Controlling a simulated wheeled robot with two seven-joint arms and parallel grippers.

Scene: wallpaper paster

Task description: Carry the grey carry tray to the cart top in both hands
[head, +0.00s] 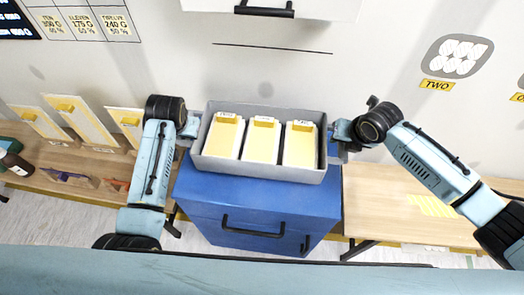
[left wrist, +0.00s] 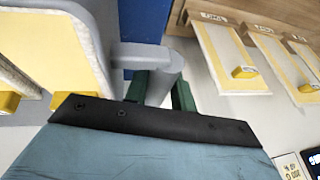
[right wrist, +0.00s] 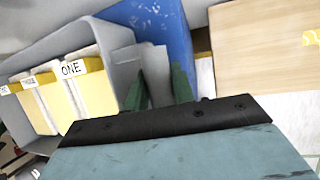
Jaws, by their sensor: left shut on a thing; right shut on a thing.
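The grey carry tray (head: 262,171) is level over the blue cart top (head: 250,192) and holds three cream-and-yellow pieces with labelled ends. I cannot tell whether its base touches the cart. My left gripper (head: 190,129) is shut on the handle at the tray's left end; the left wrist view shows the handle (left wrist: 143,54) between the green fingers. My right gripper (head: 339,132) is shut on the right-end handle; the right wrist view shows this handle (right wrist: 154,68) between the fingers, beside the tray wall (right wrist: 121,72). The piece nearest it reads ONE (right wrist: 86,82).
A wooden bench (head: 385,195) stands to the right, mostly bare. Another bench at left carries several cream-and-yellow boards (head: 84,122) and a dark bottle (head: 12,160). A white cabinet with a black handle (head: 264,10) hangs on the wall above the tray.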

